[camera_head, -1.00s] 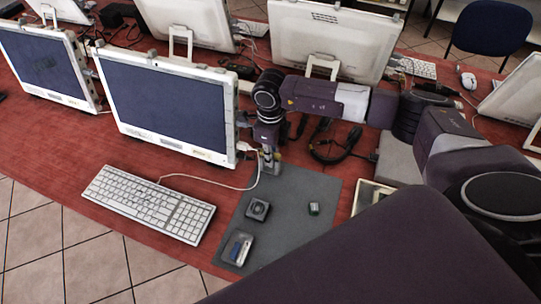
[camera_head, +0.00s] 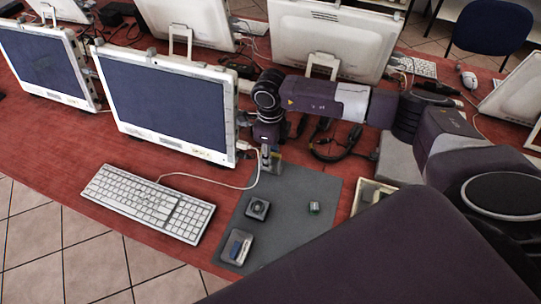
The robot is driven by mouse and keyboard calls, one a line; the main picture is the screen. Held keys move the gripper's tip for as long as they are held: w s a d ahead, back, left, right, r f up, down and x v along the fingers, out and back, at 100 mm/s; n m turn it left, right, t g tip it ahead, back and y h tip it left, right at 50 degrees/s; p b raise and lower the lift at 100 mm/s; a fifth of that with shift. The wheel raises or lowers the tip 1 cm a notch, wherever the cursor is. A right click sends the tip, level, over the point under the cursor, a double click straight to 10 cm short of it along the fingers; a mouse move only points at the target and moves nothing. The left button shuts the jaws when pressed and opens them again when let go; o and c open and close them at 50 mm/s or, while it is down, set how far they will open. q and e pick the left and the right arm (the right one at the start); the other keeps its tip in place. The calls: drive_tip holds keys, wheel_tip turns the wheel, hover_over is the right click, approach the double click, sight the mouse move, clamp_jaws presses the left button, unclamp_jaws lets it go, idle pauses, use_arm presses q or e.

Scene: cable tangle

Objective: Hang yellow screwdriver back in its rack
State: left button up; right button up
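My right gripper (camera_head: 267,158) points down at the far edge of the grey mat (camera_head: 290,225), beside the monitor. A small yellow patch (camera_head: 277,157) shows right at its fingers, above a small grey piece. It may be the yellow screwdriver or part of its rack, but it is too small to tell. Whether the fingers are shut on it cannot be seen. My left gripper is not in view.
A white cable (camera_head: 215,185) runs from the keyboard (camera_head: 148,203) towards the monitor (camera_head: 163,103).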

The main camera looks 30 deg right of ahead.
drive_tip(key=shift+r, duration=0.1)
wheel_tip(320, 180, up, 12)
idle(0.5)
wheel_tip(320, 180, up, 6)
drive_tip(key=p, duration=0.3)
idle(0.4)
idle(0.5)
